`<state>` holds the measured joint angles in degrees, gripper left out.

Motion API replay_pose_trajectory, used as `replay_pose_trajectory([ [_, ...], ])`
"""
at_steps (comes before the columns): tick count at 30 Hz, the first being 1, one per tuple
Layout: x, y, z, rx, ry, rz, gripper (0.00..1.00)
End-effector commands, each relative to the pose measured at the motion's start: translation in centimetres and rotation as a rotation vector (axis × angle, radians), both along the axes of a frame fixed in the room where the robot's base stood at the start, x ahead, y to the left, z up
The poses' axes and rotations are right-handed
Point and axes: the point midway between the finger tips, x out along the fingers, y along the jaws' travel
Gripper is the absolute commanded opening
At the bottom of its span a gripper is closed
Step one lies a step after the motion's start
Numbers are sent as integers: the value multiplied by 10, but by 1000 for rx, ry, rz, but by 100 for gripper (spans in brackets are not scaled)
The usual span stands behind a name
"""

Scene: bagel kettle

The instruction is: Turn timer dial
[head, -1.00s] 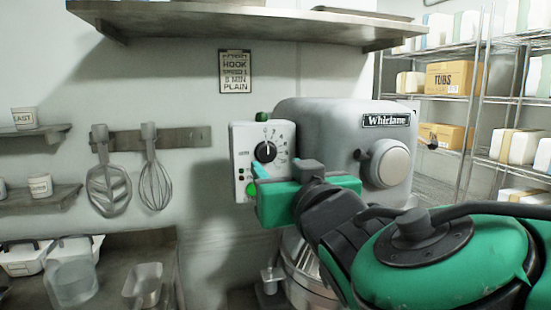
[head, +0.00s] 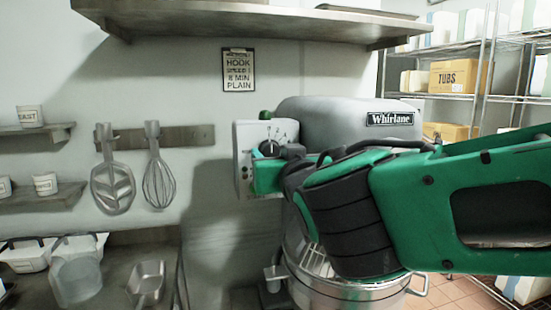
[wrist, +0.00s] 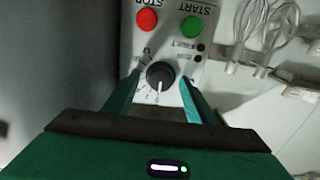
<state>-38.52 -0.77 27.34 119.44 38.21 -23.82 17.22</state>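The timer dial (head: 268,148) is a round black knob with a white pointer line on the mixer's pale control panel (head: 243,165). In the wrist view the dial (wrist: 160,75) sits between the two teal fingers of my gripper (wrist: 159,82). The fingers are apart, one on each side, with a gap showing between each and the dial. The pointer line points down in the wrist view. In the head view my green gripper (head: 268,178) is just below and in front of the dial, covering the lower panel; its fingers are hard to make out there.
A red STOP button (wrist: 147,19) and a green START button (wrist: 191,27) are on the same panel. The mixer body (head: 335,112) is right of it, with a steel bowl (head: 330,295) below. A shelf (head: 240,22) overhangs above. A whisk (head: 158,180) hangs left.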

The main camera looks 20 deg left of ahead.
Motion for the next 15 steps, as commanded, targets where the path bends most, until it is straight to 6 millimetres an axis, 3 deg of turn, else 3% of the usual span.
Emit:
replay_pose_trajectory([
  [1,0,0,0,0,0,0,41],
  [5,0,0,0,0,0,0,10],
  [15,0,-1,0,24,16,-2,10],
])
